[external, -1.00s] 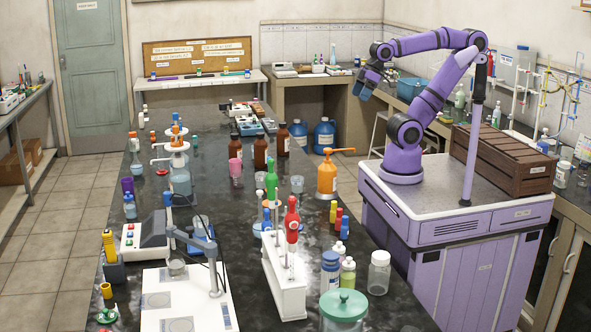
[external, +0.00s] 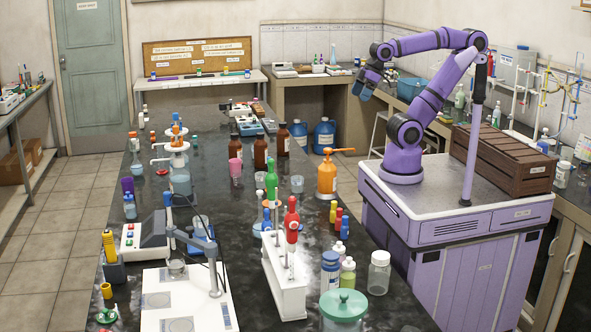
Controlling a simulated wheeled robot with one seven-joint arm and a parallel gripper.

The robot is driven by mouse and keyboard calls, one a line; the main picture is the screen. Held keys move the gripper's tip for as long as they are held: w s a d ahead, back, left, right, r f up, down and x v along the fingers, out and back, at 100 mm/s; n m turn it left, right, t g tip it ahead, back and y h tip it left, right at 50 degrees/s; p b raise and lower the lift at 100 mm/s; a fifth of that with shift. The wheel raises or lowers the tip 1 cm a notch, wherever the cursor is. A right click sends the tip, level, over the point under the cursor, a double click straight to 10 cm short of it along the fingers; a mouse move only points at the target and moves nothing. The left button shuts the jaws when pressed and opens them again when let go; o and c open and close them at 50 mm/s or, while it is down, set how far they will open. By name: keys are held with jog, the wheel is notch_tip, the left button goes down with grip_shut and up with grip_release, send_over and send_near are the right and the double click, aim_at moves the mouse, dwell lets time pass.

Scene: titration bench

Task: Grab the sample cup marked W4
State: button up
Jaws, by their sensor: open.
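I cannot make out a W4 mark on any vessel in the external view; the labels are too small to read. I cannot tell whether any of these is the sample cup. My gripper (external: 361,92) is raised past the bench's right edge, pointing down, open with nothing visible in it. It is well apart from all of these vessels.
A wooden crate (external: 500,158) stands right of my arm. Tiled floor lies left of the bench.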

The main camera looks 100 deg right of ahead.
jog(key=w+d+m+g, duration=0.1)
jog(key=w+d+m, duration=0.15)
jog(key=w, duration=0.95)
jog(key=m+g, duration=0.4)
send_over(262, 180)
jog(key=d, duration=0.3)
notch_tip(262, 180, down, 31)
jog(key=f, duration=0.5)
jog(key=shift+s+a+f, duration=0.1)
jog(key=shift+s+f, duration=0.05)
jog(key=shift+s, duration=0.15)
jog(key=shift+w+a+f, duration=0.1)
jog(key=shift+w+f, duration=0.05)
jog(key=shift+f, duration=2.65)
jog(key=c, duration=1)
jog(key=shift+c, duration=0.2)
